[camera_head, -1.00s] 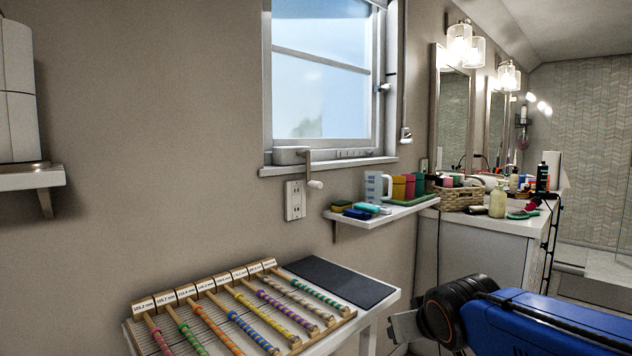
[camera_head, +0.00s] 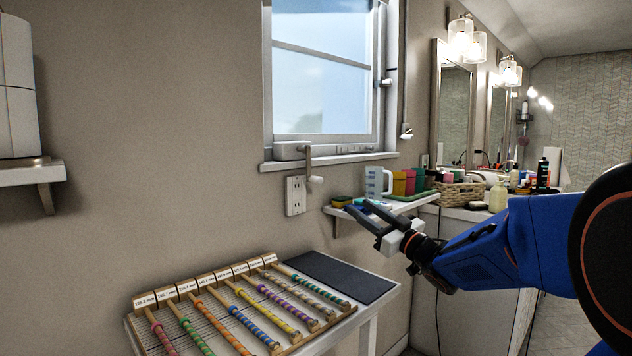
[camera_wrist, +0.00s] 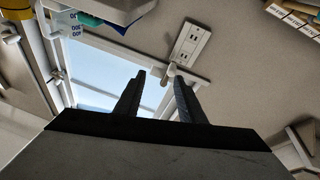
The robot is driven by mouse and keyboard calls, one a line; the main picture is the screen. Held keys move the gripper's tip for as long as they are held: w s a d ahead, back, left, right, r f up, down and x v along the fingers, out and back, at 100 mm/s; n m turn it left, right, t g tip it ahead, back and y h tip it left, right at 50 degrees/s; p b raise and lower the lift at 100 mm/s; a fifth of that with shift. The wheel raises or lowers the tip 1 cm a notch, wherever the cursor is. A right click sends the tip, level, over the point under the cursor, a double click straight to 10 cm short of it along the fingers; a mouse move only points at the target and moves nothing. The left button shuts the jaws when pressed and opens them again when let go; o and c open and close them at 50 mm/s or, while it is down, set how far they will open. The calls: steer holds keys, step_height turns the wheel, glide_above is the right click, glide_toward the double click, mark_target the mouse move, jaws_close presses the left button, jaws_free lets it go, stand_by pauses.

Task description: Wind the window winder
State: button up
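The window winder (camera_head: 308,164) is a small grey crank hanging below the window sill, with a pale knob at its lower end. The window (camera_head: 322,95) above it has its glass in a light frame. In the wrist view the winder's knob (camera_wrist: 170,72) shows by the sill, between and beyond the fingertips. My gripper (camera_head: 358,208) is in front of the small shelf, to the lower right of the winder, pointing left towards the wall. Its two dark fingers are apart with nothing between them, as the wrist view (camera_wrist: 160,76) also shows. It is not touching the winder.
A wall socket (camera_head: 295,195) is just below the winder. The small shelf (camera_head: 415,209) on the right holds a measuring jug (camera_head: 376,184), sponges and coloured containers. Below stands a table (camera_head: 388,290) with a rack of striped rods (camera_head: 240,300) and a dark mat (camera_head: 335,276).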

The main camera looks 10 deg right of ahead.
mark_target(316, 179)
steer(key=w+a+r+y, duration=0.1)
steer(key=w+a+r, duration=0.1)
steer(key=w+a, duration=0.1)
steer(key=w+a+r+n+y, duration=0.1)
steer(key=w+a+r, duration=0.1)
steer(key=w, duration=0.3)
steer(key=w+a+r+n+g+y, duration=0.1)
steer(key=w+a+r, duration=0.1)
steer(key=w+a, duration=0.2)
steer(key=shift+w+a+r+y, duration=0.3)
steer(key=shift+a+r, duration=0.1)
steer(key=shift+a, duration=0.2)
jaws_close()
